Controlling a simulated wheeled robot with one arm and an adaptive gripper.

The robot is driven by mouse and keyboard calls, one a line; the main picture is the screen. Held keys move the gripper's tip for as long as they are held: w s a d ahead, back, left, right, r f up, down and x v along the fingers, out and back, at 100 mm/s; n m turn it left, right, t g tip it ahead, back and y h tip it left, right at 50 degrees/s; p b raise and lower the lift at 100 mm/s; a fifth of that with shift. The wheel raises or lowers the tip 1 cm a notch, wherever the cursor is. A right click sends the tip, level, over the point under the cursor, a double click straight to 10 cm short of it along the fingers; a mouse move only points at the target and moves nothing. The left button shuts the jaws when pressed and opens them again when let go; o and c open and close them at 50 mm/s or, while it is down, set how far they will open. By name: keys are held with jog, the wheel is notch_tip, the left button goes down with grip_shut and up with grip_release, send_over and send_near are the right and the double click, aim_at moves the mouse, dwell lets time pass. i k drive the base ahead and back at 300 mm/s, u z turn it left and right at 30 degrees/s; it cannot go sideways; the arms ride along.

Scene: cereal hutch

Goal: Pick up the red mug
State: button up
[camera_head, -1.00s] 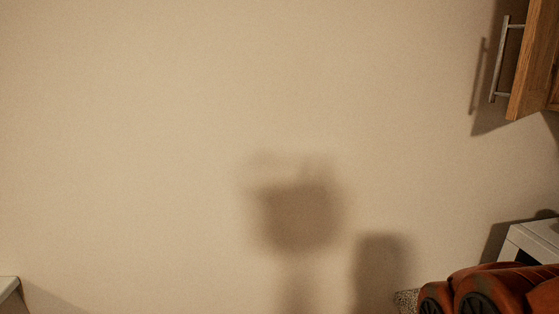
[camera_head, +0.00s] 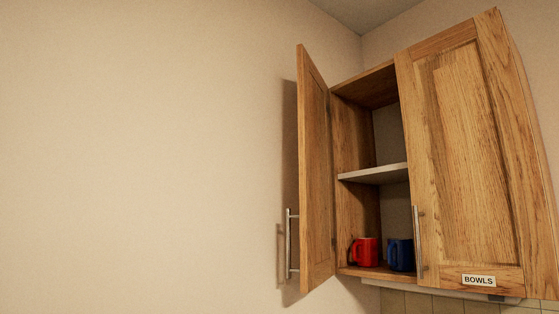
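The red mug (camera_head: 366,252) stands upright on the bottom board of the wooden wall cabinet (camera_head: 357,220), in its left compartment. Its handle side is at its left. A blue mug (camera_head: 401,254) stands just to its right, partly hidden by the closed right door's edge and handle. My gripper is not in view.
The left cabinet door (camera_head: 315,175) stands open toward the left, with a metal handle (camera_head: 289,244). The right door (camera_head: 460,165) is shut and bears a BOWLS label (camera_head: 478,280). A shelf (camera_head: 375,174) above the mugs looks empty. Bare wall fills the left.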

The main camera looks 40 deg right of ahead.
aim_at(365, 250)
jog(key=u, duration=0.6)
jog(key=i, duration=0.9)
jog(key=z, duration=1.15)
jog(key=k, duration=0.85)
jog(key=z, duration=1.4)
jog(key=i, duration=0.1)
jog(key=z, duration=0.1)
